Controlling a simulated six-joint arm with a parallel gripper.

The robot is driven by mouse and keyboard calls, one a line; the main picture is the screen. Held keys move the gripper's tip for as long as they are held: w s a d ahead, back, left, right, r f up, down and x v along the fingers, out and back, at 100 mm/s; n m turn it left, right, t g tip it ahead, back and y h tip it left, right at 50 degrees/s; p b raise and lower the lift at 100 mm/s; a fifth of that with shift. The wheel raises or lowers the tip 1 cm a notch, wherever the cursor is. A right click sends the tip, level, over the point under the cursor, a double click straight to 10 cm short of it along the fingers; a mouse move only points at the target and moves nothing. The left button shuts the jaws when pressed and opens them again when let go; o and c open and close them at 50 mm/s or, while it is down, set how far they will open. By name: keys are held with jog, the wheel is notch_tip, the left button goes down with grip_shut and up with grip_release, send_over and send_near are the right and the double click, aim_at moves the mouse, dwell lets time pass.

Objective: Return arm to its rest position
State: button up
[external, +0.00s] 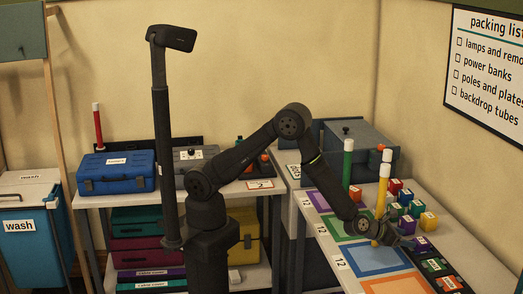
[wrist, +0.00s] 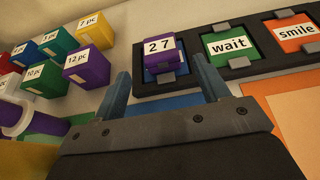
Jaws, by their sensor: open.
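My arm reaches out over the right-hand table (external: 485,245), and my gripper (external: 403,240) is low over its surface. In the wrist view my gripper (wrist: 163,82) has its two fingers spread apart, with nothing held between them.
A green pole (external: 347,165) stands behind the forearm. Several small coloured blocks (external: 428,222) stand right of the yellow pole. Coloured mats, such as a blue one (external: 375,260), lie in front. A grey box (external: 362,145) is at the back. A phone-like device (external: 178,40) tops a tall post.

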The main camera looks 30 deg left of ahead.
aim_at(418, 241)
jog(key=x, duration=0.5)
notch_tip(418, 241, up, 4)
jog(key=shift+r, duration=0.1)
jog(key=s+r, duration=0.7)
jog(key=s, duration=0.4)
jog(key=w+d+f, duration=0.2)
jog(key=w+d, duration=0.3)
jog(key=d, duration=0.7)
jog(key=shift+n+t, duration=0.3)
jog(key=w+f, duration=0.2)
jog(key=w, duration=0.1)
jog(key=w+f, duration=0.2)
jog(key=w, duration=0.1)
jog(key=w+d+f, duration=0.1)
jog(key=w+f, duration=0.1)
jog(key=w, duration=0.1)
jog(key=shift+w, duration=0.15)
jog(key=shift+r, duration=0.1)
jog(key=s+a+r, duration=0.1)
jog(key=s+r, duration=0.5)
jog(key=s, duration=0.4)
jog(key=s+a, duration=0.2)
jog(key=a, duration=0.4)
jog(key=shift+a+r, duration=0.25)
jog(key=shift+r, duration=0.15)
